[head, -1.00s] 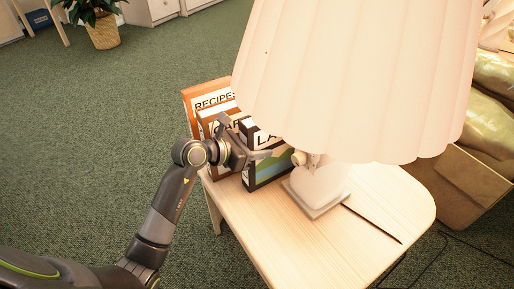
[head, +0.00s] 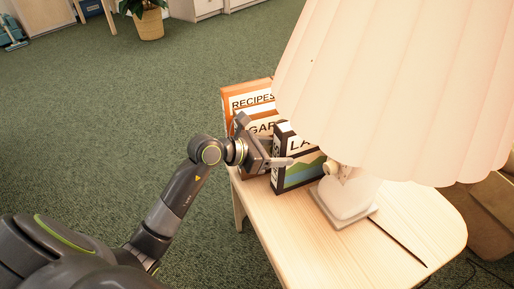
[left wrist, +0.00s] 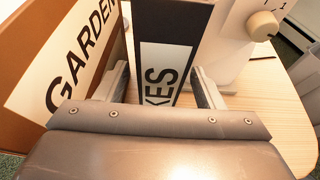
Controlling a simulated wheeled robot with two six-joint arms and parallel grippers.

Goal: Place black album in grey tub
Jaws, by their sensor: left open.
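The black album (head: 298,172), with a white label starting "LA" and a green and blue picture on its cover, stands upright on the side table (head: 287,238) beside the lamp. My left gripper (head: 268,145) is open at the album's spine. In the left wrist view the black spine (left wrist: 183,20), with white label reading "KES", stands between the two open fingers (left wrist: 162,88). Whether a finger touches it I cannot tell. The grey tub is not in view, nor is my right gripper.
An orange "RECIPES" album (head: 232,97) and a brown "GARDEN" album (left wrist: 30,70) stand close left of the black one. A lamp with a wide pleated shade (head: 405,90) overhangs on the right. Green carpet (head: 110,105) lies open to the left.

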